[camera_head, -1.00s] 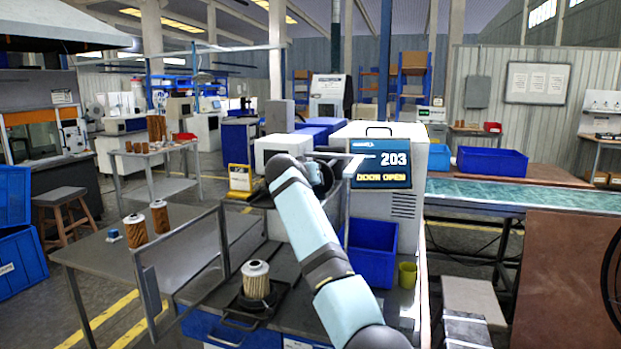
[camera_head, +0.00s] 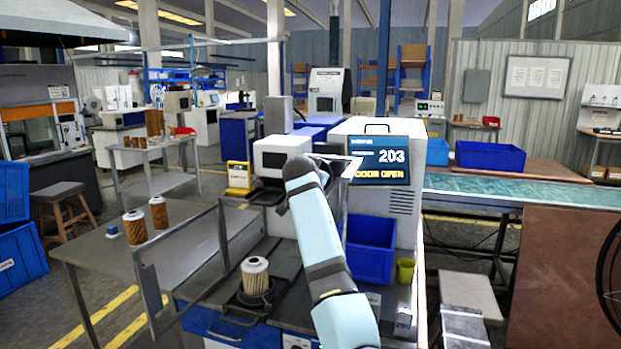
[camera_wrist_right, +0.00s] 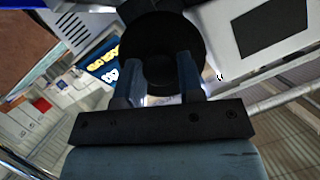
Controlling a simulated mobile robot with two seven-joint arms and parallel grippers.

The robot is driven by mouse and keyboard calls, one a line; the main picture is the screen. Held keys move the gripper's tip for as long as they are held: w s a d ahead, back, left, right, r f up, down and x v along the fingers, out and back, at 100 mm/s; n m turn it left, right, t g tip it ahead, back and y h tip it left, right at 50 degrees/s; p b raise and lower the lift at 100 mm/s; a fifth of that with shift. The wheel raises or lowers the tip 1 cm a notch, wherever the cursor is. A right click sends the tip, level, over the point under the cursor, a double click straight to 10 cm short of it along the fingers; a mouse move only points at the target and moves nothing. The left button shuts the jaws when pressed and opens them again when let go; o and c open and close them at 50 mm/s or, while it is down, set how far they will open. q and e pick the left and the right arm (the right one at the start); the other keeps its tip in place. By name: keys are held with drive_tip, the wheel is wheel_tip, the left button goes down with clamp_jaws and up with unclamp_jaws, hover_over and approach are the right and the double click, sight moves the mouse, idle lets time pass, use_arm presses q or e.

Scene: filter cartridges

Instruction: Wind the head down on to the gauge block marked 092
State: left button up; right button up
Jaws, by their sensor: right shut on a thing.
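My right gripper (camera_wrist_right: 160,88) is shut on a black round knob or handwheel (camera_wrist_right: 160,40), one finger on each side of it. In the head view my own arm hides this gripper and most of the wheel, beside the white machine (camera_head: 382,225). The machine's screen (camera_head: 380,160) reads 203 and DOOR OPEN. A pleated filter cartridge (camera_head: 255,277) stands upright in a black holder (camera_head: 234,313) on the bench. I cannot make out a block marked 092, and the machine's head is not clearly seen. My left gripper is out of view.
An open framed door (camera_head: 147,290) stands left of the cartridge. Two brown cartridges (camera_head: 134,228) and a small blue block (camera_head: 112,231) are on the left table.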

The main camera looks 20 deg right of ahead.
idle(0.4)
drive_tip(key=o, duration=0.9)
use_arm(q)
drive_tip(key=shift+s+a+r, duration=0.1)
use_arm(e)
drive_tip(key=shift+s, duration=0.1)
